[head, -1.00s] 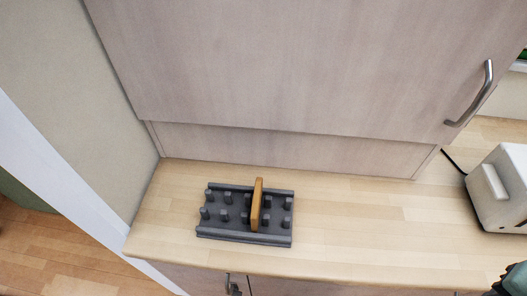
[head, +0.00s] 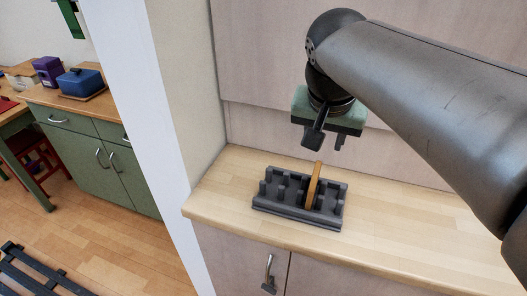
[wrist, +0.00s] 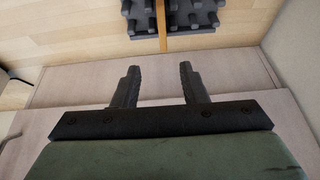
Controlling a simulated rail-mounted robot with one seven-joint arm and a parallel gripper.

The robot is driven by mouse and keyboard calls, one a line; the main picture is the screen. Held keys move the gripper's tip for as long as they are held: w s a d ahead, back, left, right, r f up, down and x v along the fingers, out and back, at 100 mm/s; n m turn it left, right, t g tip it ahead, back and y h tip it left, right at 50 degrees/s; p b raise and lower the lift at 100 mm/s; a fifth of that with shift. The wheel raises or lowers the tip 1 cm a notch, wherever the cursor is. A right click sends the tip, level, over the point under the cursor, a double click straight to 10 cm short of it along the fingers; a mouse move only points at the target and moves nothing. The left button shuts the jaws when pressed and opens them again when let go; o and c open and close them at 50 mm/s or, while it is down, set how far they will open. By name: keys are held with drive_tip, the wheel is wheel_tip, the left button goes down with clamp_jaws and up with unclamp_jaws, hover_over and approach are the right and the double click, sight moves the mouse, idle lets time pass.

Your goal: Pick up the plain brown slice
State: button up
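The plain brown slice (head: 314,185) stands upright in a dark grey pegged rack (head: 279,210) on the wooden counter. In the wrist view the slice (wrist: 161,28) shows edge-on at the top, between the pegs of the rack (wrist: 196,17). My gripper (head: 325,142) hangs above and behind the slice in the head view, apart from it. Its two fingers (wrist: 156,82) are spread with nothing between them. The slice's lower edge is hidden in the rack.
The light wooden counter (head: 408,228) is clear to the right of the rack. A cabinet panel (head: 262,123) rises behind it. A wall end (head: 190,100) borders the left. Green cabinets (head: 90,150) stand far left.

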approach(316, 171)
drive_tip(key=x, duration=0.4)
drive_tip(key=shift+s+d+f+p, duration=0.1)
drive_tip(key=shift+d+f+p, duration=0.05)
drive_tip(key=shift+f+p, duration=0.2)
drive_tip(key=shift+p+x, duration=0.35)
drive_tip(key=shift+x, duration=2.7)
drive_tip(key=shift+r, duration=0.1)
clamp_jaws()
